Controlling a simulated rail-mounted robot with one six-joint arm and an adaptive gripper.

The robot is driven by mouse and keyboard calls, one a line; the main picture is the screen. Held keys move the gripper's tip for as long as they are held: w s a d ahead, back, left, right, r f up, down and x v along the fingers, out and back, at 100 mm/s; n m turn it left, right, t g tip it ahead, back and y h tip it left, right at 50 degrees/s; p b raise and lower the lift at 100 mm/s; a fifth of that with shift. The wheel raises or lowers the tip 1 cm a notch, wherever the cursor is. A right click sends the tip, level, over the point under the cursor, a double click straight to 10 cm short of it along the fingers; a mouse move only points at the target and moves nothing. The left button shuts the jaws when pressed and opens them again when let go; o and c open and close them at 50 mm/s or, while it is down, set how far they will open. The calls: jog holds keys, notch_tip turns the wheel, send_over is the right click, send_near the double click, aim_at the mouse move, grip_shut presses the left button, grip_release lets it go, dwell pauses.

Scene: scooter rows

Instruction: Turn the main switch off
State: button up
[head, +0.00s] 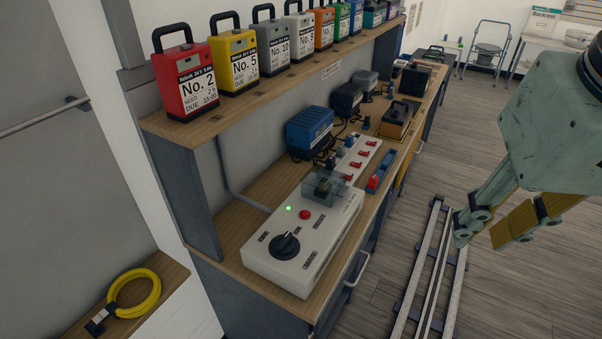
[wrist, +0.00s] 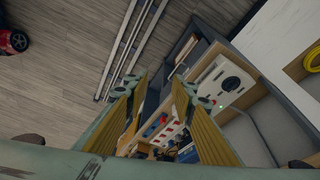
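A pale control box (head: 316,232) sits on the front end of the wooden bench. On its top is a large black rotary switch (head: 284,245), with a lit green lamp (head: 289,208) and a red button (head: 305,214) behind it. A clear cover (head: 325,188) stands over a dark part at the box's far end. The labels are too small to read. The switch also shows in the wrist view (wrist: 232,83). My gripper (head: 481,236) is open and empty, right of the bench and apart from the box. The wrist view shows its two yellow-padded fingers spread (wrist: 160,82).
A shelf (head: 215,122) with several numbered battery packs overhangs the bench's back. Behind the box are a white power strip (head: 358,158) with red switches and a blue charger (head: 309,130). A yellow cable coil (head: 134,293) lies at lower left. Floor rails (head: 432,265) run beside the bench.

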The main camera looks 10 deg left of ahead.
jog(key=w+a+f+g+p, duration=0.1)
jog(key=w+a+f+p, duration=0.1)
jog(key=w+a+p, duration=0.65)
jog(key=w+a+f+g+p, duration=0.15)
jog(key=w+a, duration=0.35)
jog(key=w, duration=0.9)
jog(key=m+g+p, duration=0.1)
jog(key=m+p, duration=0.4)
send_over(284, 238)
notch_tip(284, 238, down, 9)
jog(key=shift+f, duration=0.25)
jog(key=shift+f+b, duration=0.5)
jog(key=shift+f, duration=6.25)
jog(key=shift+c, duration=0.3)
grip_shut()
